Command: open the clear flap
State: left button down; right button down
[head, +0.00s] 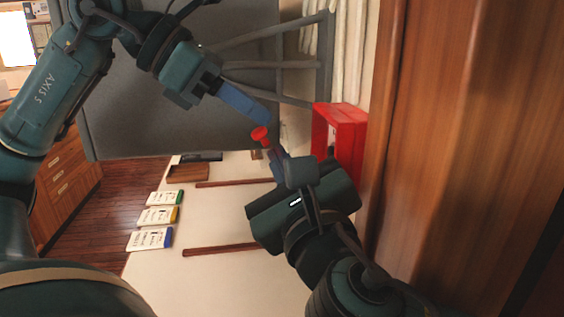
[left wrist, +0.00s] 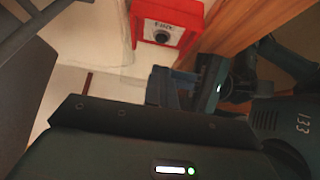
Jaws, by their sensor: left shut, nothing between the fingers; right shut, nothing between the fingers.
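A red box (head: 340,132) is fixed on the wall at the right in the head view. The left wrist view shows this red box (left wrist: 165,22) with a white, lettered face and a dark round part. The clear flap is hard to make out; faint see-through edges left of and below the box may be part of it. My left gripper (head: 268,121), with blue fingers, is shut and empty, left of the box and apart from it. My right gripper (head: 276,156) is shut and empty, below and left of the box, close to a red round knob (head: 261,133).
A large grey panel (head: 180,110) with grey bars stands behind my left arm. A wooden panel (head: 470,150) closes off the right side.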

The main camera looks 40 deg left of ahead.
jog(key=shift+s+a+r, duration=0.15)
jog(key=shift+s+r, duration=0.1)
jog(key=shift+r, duration=0.15)
pick_arm(q)
jog(key=shift+d+f, duration=0.1)
pick_arm(e)
jog(key=shift+r+m, duration=0.25)
jog(key=shift+m, duration=0.15)
pick_arm(q)
jog(key=c, duration=2.1)
grip_release()
jog(key=shift+c, duration=0.2)
jog(key=o, duration=0.3)
jog(key=shift+w, duration=0.1)
pick_arm(e)
jog(key=shift+r, duration=0.1)
pick_arm(q)
jog(key=o, duration=0.3)
pick_arm(e)
jog(key=shift+s+a, duration=0.1)
jog(key=shift+s, duration=0.05)
pick_arm(q)
jog(key=shift+o, duration=1.1)
pick_arm(e)
jog(key=shift+f, duration=0.2)
